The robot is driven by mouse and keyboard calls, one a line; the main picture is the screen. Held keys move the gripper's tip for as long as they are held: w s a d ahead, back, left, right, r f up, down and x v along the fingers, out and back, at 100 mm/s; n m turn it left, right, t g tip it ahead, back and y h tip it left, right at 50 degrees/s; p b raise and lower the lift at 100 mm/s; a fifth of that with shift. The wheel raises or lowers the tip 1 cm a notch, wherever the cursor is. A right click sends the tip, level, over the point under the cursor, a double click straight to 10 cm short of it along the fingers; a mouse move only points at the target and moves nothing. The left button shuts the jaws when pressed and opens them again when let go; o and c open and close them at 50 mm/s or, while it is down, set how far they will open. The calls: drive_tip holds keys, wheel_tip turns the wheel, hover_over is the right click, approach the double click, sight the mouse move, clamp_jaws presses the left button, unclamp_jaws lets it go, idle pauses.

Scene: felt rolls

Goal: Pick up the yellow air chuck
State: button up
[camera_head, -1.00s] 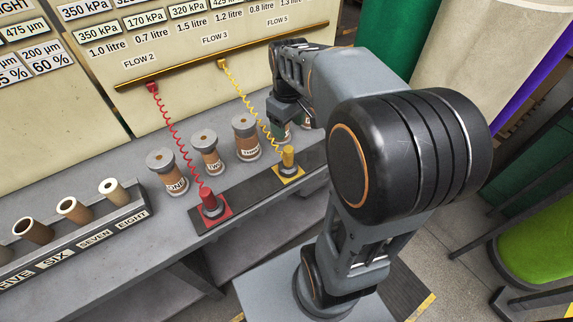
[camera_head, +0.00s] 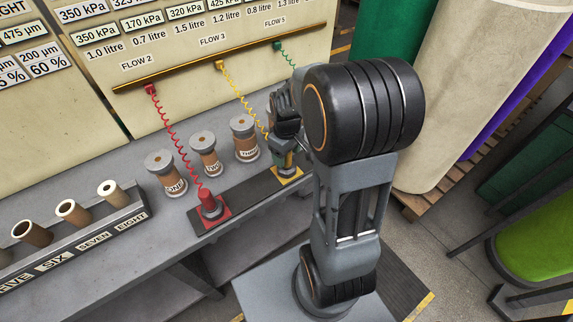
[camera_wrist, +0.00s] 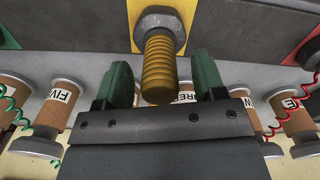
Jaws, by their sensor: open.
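The yellow air chuck (camera_wrist: 158,68) stands on its yellow pad (camera_head: 289,177), with a ribbed body and a metal nut at its base in the wrist view. My gripper (camera_wrist: 162,82) is open, with one green finger on each side of the chuck's free end and visible gaps on both sides. Nothing is held. In the head view my gripper (camera_head: 284,152) is over the yellow pad and hides most of the chuck. A yellow coiled hose (camera_head: 240,95) runs from the wall rail down behind my gripper.
The red air chuck (camera_head: 208,202) stands left on the same dark strip, with its red coiled hose (camera_head: 175,135). Several labelled spools, such as spool THREE (camera_head: 244,138), stand behind the strip. A rack of tubes (camera_head: 90,235) is at the left. A green hose (camera_head: 288,55) hangs at the right.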

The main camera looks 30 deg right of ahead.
drive_tip(key=shift+f, duration=0.9)
drive_tip(key=c, duration=1.2)
